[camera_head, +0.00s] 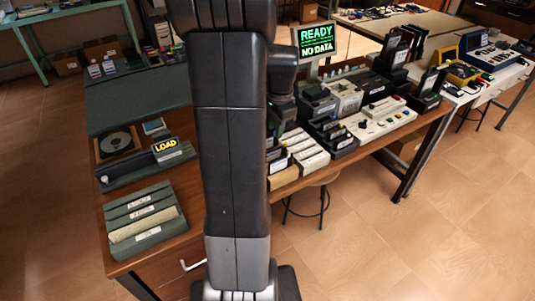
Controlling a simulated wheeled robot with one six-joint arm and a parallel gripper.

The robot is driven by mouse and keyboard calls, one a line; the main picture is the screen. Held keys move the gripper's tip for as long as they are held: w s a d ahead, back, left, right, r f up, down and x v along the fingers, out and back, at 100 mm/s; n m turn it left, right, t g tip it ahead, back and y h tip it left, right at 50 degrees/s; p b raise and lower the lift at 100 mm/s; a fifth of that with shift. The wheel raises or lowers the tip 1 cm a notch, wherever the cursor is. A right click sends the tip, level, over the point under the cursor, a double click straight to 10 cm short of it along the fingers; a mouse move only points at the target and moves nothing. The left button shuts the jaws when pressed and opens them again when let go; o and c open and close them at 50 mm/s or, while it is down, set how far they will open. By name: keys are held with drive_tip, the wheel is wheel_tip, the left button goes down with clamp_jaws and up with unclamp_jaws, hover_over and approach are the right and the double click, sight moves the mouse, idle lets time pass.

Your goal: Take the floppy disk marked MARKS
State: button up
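No floppy disk with a readable MARKS label shows in the head view. Small flat items that may be disks stand on the left back of the table (95,71), and another lies near the disc unit (154,126); their labels are too small to read. My gripper (276,133) is partly hidden behind my own dark arm, which crosses the middle of the view. It hangs over the wooden table (190,243), close to a row of pale boxes (308,158). Its fingers are not clear, and I cannot tell whether it holds anything.
A sign reading LOAD (166,145) stands on a dark unit. A grey-green rack (147,236) with labelled dividers sits at the front left. A screen reads READY NO DATA (317,41). Several devices crowd the table's right side. Open floor (440,235) lies at right; a stool (318,182) stands below.

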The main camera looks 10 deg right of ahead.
drive_tip(key=shift+w+a+f+p, duration=0.1)
drive_tip(key=shift+w+f+p, duration=0.1)
drive_tip(key=shift+f, duration=1.6)
drive_tip(key=shift+w+a+f+p, duration=0.1)
drive_tip(key=shift+f+p, duration=0.1)
drive_tip(key=shift+f, duration=1.55)
drive_tip(key=shift+w+a+f+p, duration=0.1)
drive_tip(key=shift+w+f+p, duration=0.1)
drive_tip(key=shift+f, duration=1.6)
clamp_jaws()
